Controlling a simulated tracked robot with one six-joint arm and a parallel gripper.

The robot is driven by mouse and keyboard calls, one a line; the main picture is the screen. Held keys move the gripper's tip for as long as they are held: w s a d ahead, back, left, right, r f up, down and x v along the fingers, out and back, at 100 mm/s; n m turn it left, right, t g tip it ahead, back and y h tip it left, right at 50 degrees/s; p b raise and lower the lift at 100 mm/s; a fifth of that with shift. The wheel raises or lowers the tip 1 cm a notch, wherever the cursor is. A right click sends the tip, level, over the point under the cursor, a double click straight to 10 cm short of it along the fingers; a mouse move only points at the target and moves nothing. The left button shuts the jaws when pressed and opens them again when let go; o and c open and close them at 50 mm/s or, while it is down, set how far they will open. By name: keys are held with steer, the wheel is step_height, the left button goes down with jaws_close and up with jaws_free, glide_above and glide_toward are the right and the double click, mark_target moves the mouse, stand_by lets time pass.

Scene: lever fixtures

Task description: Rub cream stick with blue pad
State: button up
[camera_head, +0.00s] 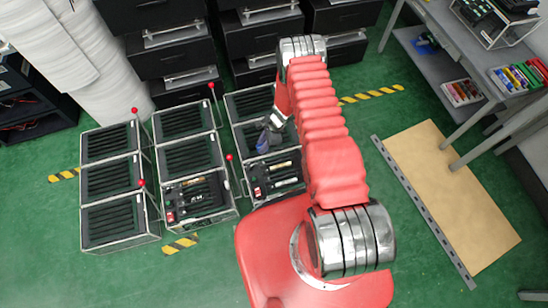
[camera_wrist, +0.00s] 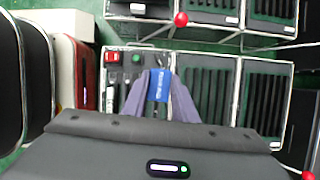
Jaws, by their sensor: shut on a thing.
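My gripper (camera_head: 264,142) is over the right-hand column of framed fixtures in the head view. In the wrist view my gripper (camera_wrist: 159,90) has its purple-grey fingers shut on the blue pad (camera_wrist: 158,83). The pad is over the fixture panel, beside its dark slots. I cannot tell whether it touches anything. In the head view a cream stick (camera_head: 281,165) lies across the dark panel just below my gripper, with another pale piece (camera_head: 287,182) under it. In the wrist view the fingers and pad hide part of the panel, and I cannot make out the cream stick clearly.
The panel has a red switch (camera_wrist: 112,57) and a green button (camera_wrist: 136,58). A red-knobbed lever (camera_wrist: 181,19) stands near it. More slotted fixtures (camera_head: 110,175) stand to the left, and black drawers (camera_head: 180,60) behind. A tan board (camera_head: 450,195) lies on the right floor.

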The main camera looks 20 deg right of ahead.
steer(key=s+d+f+m+t, duration=0.1)
steer(key=s+d+f+m, duration=0.2)
steer(key=f, duration=0.4)
steer(key=shift+s+d+m, duration=0.2)
steer(key=shift+s+m, duration=0.2)
steer(key=shift+s, duration=0.3)
